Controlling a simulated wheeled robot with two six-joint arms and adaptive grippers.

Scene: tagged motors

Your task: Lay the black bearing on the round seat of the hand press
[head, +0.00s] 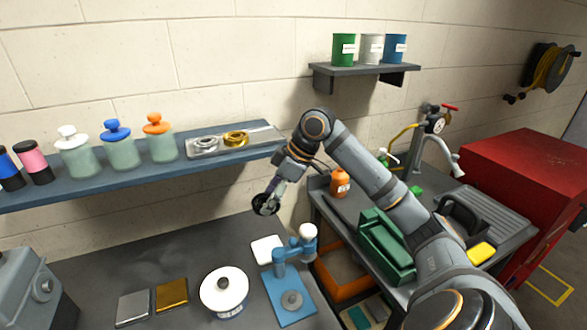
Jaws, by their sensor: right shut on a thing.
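My right gripper (273,191) reaches in from the right and points down to the left. It is shut on the black bearing (265,205), a dark ring seen partly side-on. The bearing is held in the air in front of the wall, above and left of the hand press. The blue hand press (279,280) stands on the bench, with a white knob on its top. Its round grey seat (292,299) sits on the blue base plate, with nothing seen lying on it. My left gripper is not in view.
A wall shelf (90,188) holds several jars and a tray (238,143) with a silver ring (206,143) and a golden ring (236,138). A white round pot (224,293) stands left of the press. An orange bin (341,290) is to its right.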

